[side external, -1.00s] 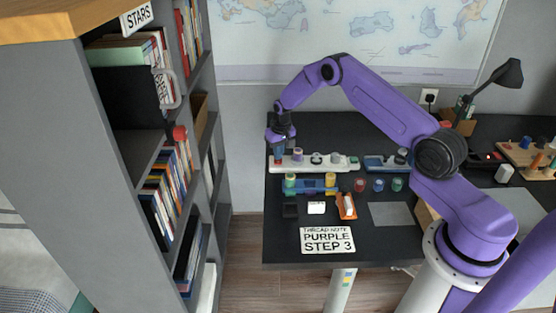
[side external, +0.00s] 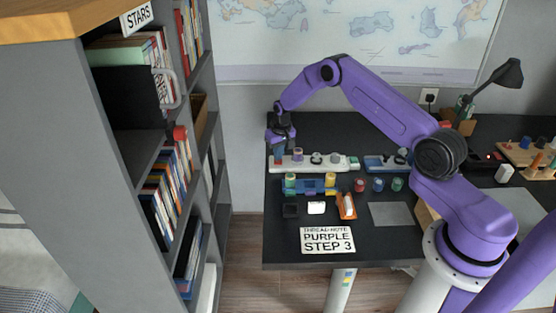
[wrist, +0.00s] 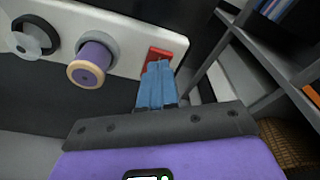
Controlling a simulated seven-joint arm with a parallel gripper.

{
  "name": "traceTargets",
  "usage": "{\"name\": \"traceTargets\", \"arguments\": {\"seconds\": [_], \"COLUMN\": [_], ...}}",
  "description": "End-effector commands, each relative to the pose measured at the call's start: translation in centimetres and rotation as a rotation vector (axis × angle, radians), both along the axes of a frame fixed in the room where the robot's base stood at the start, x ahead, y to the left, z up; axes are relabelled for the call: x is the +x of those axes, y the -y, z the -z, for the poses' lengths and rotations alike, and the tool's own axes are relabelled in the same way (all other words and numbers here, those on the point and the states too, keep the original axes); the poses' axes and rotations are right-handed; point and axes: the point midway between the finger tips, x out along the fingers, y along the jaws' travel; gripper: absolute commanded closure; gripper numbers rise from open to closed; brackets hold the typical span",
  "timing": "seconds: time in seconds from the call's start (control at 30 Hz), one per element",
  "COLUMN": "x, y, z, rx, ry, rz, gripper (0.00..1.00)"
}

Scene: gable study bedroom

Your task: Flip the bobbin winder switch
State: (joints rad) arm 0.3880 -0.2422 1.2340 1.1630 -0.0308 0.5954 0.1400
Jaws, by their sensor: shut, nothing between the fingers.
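The bobbin winder is a long white strip (side external: 315,163) on the dark desk, and its white face (wrist: 120,40) fills the upper part of the wrist view. A red switch (wrist: 166,52) sits near its end, partly hidden by my fingers. My gripper (wrist: 157,70) is shut and empty, with its blue fingertips at the red switch; they seem to touch it, but I cannot be sure of contact. In the side view my gripper (side external: 279,158) points down at the strip's left end. A bobbin with purple thread (wrist: 90,62) stands on the strip beside the switch.
A grey round part (wrist: 35,35) is further along the strip. Several thread spools and a blue rack (side external: 314,184) stand in front. A note (side external: 327,240) reads "PURPLE STEP 3". A tall grey bookshelf (side external: 75,150) stands left of the desk, across a gap.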

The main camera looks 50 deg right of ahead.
Motion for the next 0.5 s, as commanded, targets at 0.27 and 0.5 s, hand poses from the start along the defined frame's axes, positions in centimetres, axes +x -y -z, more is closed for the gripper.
{"name": "traceTargets", "arguments": {"seconds": [0.27, 0.5], "x": [-0.01, -0.01], "y": [0.0, 0.0], "z": [0.41, 0.71], "rx": [0.0, 0.0], "ry": [-0.001, -0.001], "rz": [0.0, 0.0], "gripper": [1.0, 1.0]}}
